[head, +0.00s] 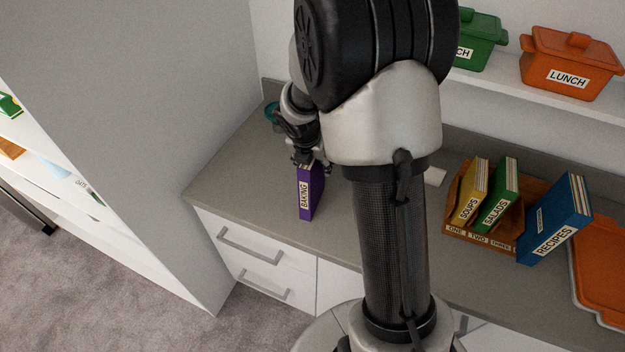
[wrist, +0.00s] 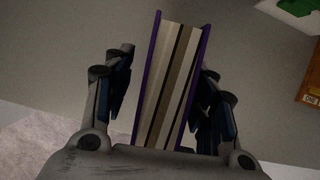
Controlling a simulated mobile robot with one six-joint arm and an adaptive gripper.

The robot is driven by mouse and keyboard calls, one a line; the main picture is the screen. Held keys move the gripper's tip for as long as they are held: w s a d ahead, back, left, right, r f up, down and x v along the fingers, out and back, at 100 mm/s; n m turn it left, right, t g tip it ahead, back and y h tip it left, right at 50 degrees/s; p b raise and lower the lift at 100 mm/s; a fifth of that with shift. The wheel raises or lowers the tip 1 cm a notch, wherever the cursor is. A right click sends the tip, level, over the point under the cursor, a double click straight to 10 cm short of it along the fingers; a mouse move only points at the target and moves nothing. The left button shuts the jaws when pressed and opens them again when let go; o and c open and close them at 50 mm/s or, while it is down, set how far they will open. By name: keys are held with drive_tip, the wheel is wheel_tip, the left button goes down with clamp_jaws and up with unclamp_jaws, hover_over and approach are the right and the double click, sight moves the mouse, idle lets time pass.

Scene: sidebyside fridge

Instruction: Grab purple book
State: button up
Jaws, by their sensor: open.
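The purple book (head: 311,194), labelled "BAKING", stands upright on the grey counter near its front edge. My gripper (head: 309,161) is at the top of the book, reaching down from above. In the wrist view the book (wrist: 172,85) lies between the two fingers of my gripper (wrist: 165,95), one on each side. The jaws are open, with a visible gap beside the left finger; the right finger is close to the cover, and I cannot tell whether it touches. The book's lower part is hidden by my gripper in the wrist view.
A wooden holder (head: 483,238) with yellow (head: 469,195) and green (head: 498,198) books, and a blue book (head: 556,221), stand to the right. An orange tray (head: 598,262) lies farther right. Lunch boxes sit on a shelf (head: 500,88) behind. A tall grey panel (head: 150,120) rises at left.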

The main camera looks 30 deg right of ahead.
drive_tip(key=shift+f, duration=0.25)
idle(0.4)
clamp_jaws()
idle(0.5)
